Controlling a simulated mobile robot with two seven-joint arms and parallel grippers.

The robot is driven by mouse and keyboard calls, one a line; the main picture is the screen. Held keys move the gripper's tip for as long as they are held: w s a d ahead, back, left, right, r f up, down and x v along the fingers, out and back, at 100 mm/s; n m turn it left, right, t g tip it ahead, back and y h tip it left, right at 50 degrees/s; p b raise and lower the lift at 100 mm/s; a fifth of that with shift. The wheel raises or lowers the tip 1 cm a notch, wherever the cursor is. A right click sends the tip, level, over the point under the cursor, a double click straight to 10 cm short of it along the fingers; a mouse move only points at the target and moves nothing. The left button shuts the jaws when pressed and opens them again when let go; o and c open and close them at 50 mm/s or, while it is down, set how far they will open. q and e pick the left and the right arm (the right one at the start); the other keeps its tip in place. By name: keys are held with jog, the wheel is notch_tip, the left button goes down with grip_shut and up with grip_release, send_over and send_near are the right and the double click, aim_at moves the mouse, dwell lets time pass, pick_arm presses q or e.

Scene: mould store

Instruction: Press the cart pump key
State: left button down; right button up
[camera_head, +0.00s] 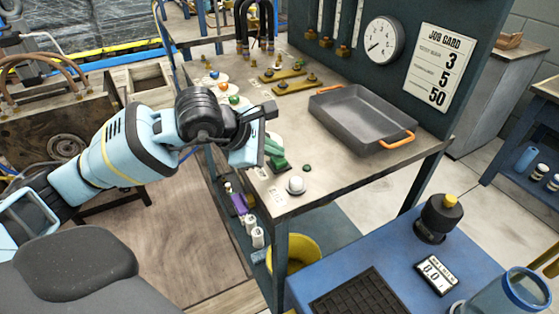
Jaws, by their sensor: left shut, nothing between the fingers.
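My left gripper (259,142) reaches in from the left over the near left edge of the cart top (333,170). It is shut and empty. A green key-like part (277,160) shows just beside the fingers; I cannot tell whether they touch it. A white domed knob (296,184) and a small green button (307,168) sit at the near corner. Farther back along the left edge are a blue button (214,74) and an orange button (222,88), with small labels. The labels are too small to read, so I cannot tell which is the pump key. My right gripper is out of view.
A grey tray (352,120) with orange handles lies on the cart top. The back panel (420,35) holds a round gauge (384,41) and a job card (440,66). A blue table (390,262) with a dark yellow-topped device (438,218) stands at the near right.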

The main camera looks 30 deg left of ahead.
aim_at(274, 161)
pick_arm(q)
jog(key=shift+f, duration=0.1)
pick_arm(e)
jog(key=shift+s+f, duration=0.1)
pick_arm(q)
jog(key=shift+r+p, duration=0.55)
jog(key=shift+r, duration=0.35)
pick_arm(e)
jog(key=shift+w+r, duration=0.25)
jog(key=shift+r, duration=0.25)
pick_arm(q)
jog(key=shift+r, duration=0.1)
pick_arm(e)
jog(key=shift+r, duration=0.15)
